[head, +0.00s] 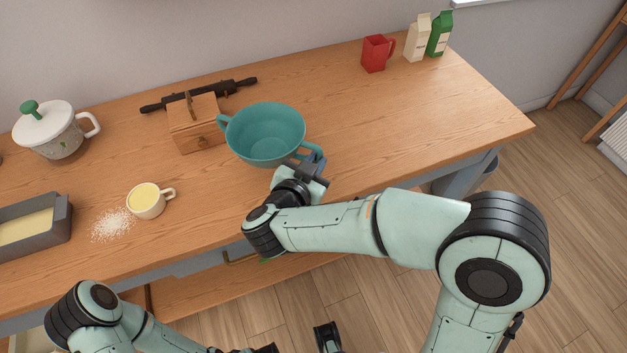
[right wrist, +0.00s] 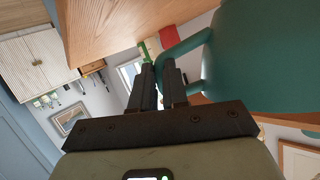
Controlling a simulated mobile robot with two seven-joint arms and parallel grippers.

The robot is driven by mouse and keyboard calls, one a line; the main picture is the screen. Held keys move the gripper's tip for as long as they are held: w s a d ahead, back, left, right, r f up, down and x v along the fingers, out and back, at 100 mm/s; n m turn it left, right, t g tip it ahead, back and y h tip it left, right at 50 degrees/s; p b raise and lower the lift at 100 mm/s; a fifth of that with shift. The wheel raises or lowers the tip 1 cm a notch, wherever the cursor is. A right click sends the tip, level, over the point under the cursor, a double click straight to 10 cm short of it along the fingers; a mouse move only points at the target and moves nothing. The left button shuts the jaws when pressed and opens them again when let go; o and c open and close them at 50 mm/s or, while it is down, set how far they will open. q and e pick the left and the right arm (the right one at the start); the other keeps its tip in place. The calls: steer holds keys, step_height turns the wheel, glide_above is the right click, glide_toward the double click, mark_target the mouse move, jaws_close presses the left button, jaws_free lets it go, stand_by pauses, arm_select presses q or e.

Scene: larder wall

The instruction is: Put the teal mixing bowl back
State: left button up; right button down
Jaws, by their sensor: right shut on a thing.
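The teal mixing bowl (head: 265,133) has a loop handle on each side and is upright and empty over the middle of the wooden worktop. I cannot tell whether its base touches the wood. My right gripper (head: 314,163) is at the bowl's near right handle. In the right wrist view its fingers (right wrist: 171,84) are shut on that teal handle (right wrist: 183,47), with the bowl wall (right wrist: 268,60) to the right. My left arm is low in the head view; dark parts of its gripper (head: 296,343) show at the bottom edge, mostly cut off.
A wooden box (head: 196,123) stands close left of the bowl, with a dark rolling pin (head: 200,94) behind. A cup (head: 147,201), spilled white grains (head: 112,224), a loaf tin (head: 62,222) and a lidded pot (head: 55,135) are left. A red jug (head: 375,54) and cartons (head: 418,38) stand back right. The right worktop is clear.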

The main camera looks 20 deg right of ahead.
steer(key=shift+f+b, duration=0.6)
steer(key=shift+f, duration=2.15)
steer(key=c, duration=1.1)
jaws_free()
steer(key=shift+f, duration=0.1)
steer(key=shift+c, duration=0.2)
steer(key=shift+r, duration=0.3)
steer(key=p+v, duration=0.1)
steer(key=v, duration=1.1)
steer(key=shift+a+f, duration=0.1)
steer(key=shift+f, duration=0.05)
